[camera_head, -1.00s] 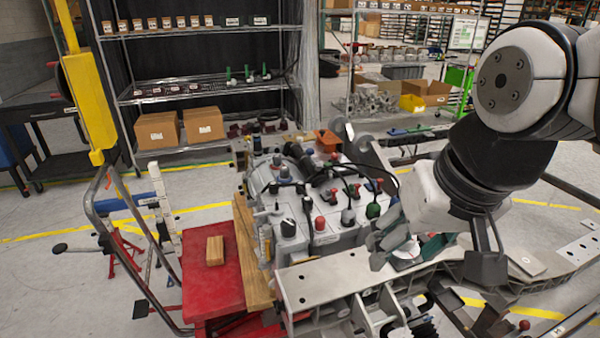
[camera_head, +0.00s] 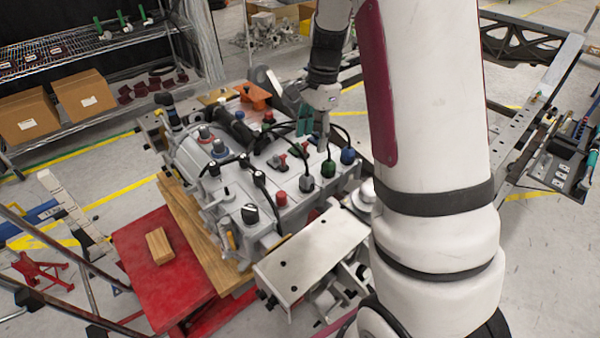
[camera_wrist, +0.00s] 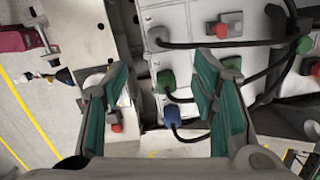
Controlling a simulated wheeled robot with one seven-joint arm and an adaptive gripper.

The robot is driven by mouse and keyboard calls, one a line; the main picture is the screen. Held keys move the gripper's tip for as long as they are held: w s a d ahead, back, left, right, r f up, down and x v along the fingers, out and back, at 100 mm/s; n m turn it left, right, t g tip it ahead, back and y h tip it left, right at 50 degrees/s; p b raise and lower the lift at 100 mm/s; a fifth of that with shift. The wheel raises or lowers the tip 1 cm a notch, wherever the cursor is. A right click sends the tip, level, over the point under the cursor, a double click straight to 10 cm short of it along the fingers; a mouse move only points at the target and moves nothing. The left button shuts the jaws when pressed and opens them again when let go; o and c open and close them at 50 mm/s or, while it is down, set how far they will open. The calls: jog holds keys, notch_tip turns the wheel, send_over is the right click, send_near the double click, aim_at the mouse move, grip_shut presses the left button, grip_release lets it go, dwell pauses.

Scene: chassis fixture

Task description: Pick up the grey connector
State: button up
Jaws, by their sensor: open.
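The grey connector (camera_head: 307,183) stands upright on the front part of the grey machine housing (camera_head: 230,165), between a red connector (camera_head: 280,198) and a green one (camera_head: 328,168). My gripper (camera_head: 313,122) is above the far right part of the housing, behind the connector row, not touching the grey connector. In the wrist view my gripper (camera_wrist: 158,105) has its teal fingers wide apart with nothing held. A blue connector (camera_wrist: 172,115) and a green connector (camera_wrist: 166,80) show between the fingers. A greyish plug (camera_wrist: 157,37) above them may be the grey connector; I cannot be sure.
Black cables (camera_wrist: 230,43) loop over the housing close to my right finger. A flat metal beam (camera_head: 312,255) runs in front of the housing. A red cart (camera_head: 160,280) with a wooden block (camera_head: 159,246) stands at the left. My arm covers the right of the head view.

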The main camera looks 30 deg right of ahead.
aim_at(308, 175)
jog(key=f, duration=0.9)
jog(key=shift+a+p, duration=0.35)
jog(key=shift+p, duration=0.05)
jog(key=f, duration=0.2)
jog(key=f+p, duration=0.1)
jog(key=shift+s+a+f, duration=0.15)
jog(key=shift+a+f, duration=0.2)
jog(key=shift+f, duration=0.65)
jog(key=shift+a, duration=0.1)
jog(key=c, duration=1.2)
